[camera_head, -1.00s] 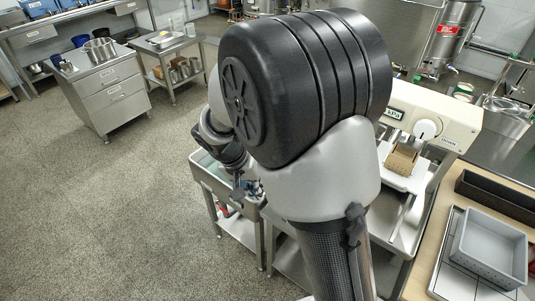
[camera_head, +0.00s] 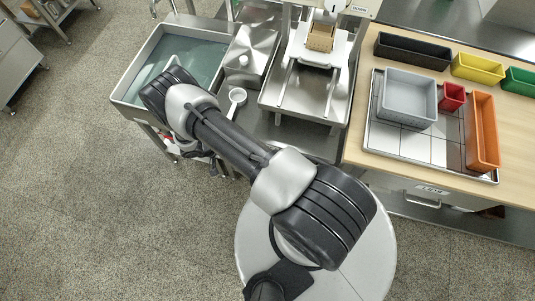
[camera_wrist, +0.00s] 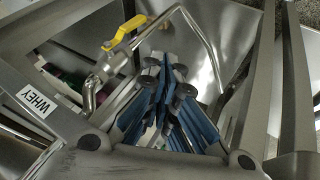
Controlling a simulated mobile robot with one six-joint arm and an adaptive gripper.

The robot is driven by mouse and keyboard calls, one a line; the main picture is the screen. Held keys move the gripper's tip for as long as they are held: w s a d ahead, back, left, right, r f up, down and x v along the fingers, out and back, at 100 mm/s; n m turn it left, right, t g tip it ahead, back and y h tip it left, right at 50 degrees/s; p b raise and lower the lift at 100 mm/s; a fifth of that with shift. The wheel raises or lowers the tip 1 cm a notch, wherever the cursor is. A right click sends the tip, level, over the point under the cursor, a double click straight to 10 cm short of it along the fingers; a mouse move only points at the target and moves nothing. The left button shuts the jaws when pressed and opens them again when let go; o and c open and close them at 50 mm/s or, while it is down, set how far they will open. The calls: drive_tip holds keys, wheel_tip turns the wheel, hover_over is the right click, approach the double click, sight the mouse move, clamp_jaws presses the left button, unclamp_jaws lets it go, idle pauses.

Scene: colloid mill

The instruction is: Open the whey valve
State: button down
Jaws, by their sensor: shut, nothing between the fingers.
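The whey valve shows in the wrist view as a yellow lever handle (camera_wrist: 127,31) on a bent steel pipe (camera_wrist: 190,22). The handle looks slanted roughly along the upper pipe; I cannot tell the valve's state from this angle. A white WHEY label (camera_wrist: 35,102) sits on the steel frame to the lower left. My gripper (camera_wrist: 165,65), with blue and grey fingers, is shut and empty, below and right of the handle in the picture, apart from it as far as I can see. In the head view my arm hides the valve and most of the gripper.
A steel sink of greenish liquid (camera_head: 203,50) stands beyond my arm, with a white ladle (camera_head: 236,97) on the steel top beside it. A press stand (camera_head: 308,90) is to its right. A wooden bench (camera_head: 400,178) carries several coloured bins. Floor at left is open.

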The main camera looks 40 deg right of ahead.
drive_tip(key=s+d+f+b, duration=0.3)
drive_tip(key=s+d+f, duration=0.1)
drive_tip(key=d+f, duration=0.3)
drive_tip(key=shift+x, duration=0.95)
drive_tip(key=shift+s+a, duration=0.1)
drive_tip(key=shift+a, duration=0.05)
drive_tip(key=shift+s+d+f, duration=0.3)
drive_tip(key=shift+s+d, duration=0.1)
drive_tip(key=shift+s, duration=0.2)
drive_tip(key=shift+w, duration=0.1)
